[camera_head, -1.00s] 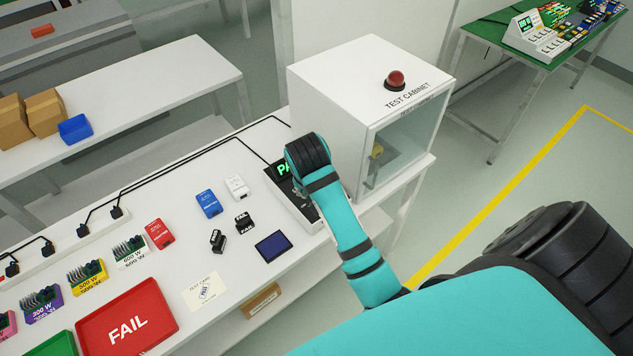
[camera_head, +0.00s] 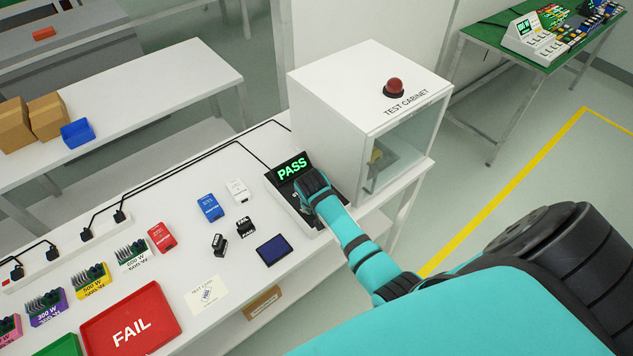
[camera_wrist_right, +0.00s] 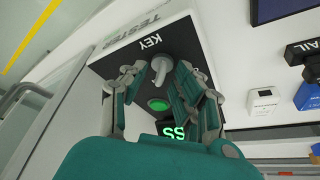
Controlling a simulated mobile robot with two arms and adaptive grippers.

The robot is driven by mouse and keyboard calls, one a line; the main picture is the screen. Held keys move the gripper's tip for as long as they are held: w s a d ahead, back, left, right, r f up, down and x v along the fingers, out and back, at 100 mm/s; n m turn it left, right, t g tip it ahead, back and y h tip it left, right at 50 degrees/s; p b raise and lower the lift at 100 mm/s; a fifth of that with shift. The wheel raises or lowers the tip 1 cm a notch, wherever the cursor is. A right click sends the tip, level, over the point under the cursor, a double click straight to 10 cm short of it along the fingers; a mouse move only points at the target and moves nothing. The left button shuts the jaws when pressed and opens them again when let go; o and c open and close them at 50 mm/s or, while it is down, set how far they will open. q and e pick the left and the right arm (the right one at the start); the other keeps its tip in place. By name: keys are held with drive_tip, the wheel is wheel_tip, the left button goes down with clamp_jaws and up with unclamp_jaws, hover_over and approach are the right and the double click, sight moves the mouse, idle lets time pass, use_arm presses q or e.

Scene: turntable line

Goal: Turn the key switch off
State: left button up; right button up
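The tester (camera_head: 290,172) stands beside the test cabinet, with a green PASS on its display. In the right wrist view, the grey key switch (camera_wrist_right: 160,70) stands on the tester's dark panel beside the label KEY. My right gripper (camera_wrist_right: 158,78) is over the panel, its fingers apart on either side of the key. I cannot tell whether a finger touches it. In the head view my right gripper (camera_head: 308,200) hides the key. A green button (camera_wrist_right: 158,104) shows between the fingers. My left gripper is not in view.
The white test cabinet (camera_head: 345,85) with a red button (camera_head: 394,88) stands right behind the tester. Left of the tester lie a blue box (camera_head: 210,207), a white box (camera_head: 237,190), black stamps (camera_head: 245,226), a dark blue pad (camera_head: 272,249) and a red FAIL tray (camera_head: 130,332).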

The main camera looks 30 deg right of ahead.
clamp_jaws()
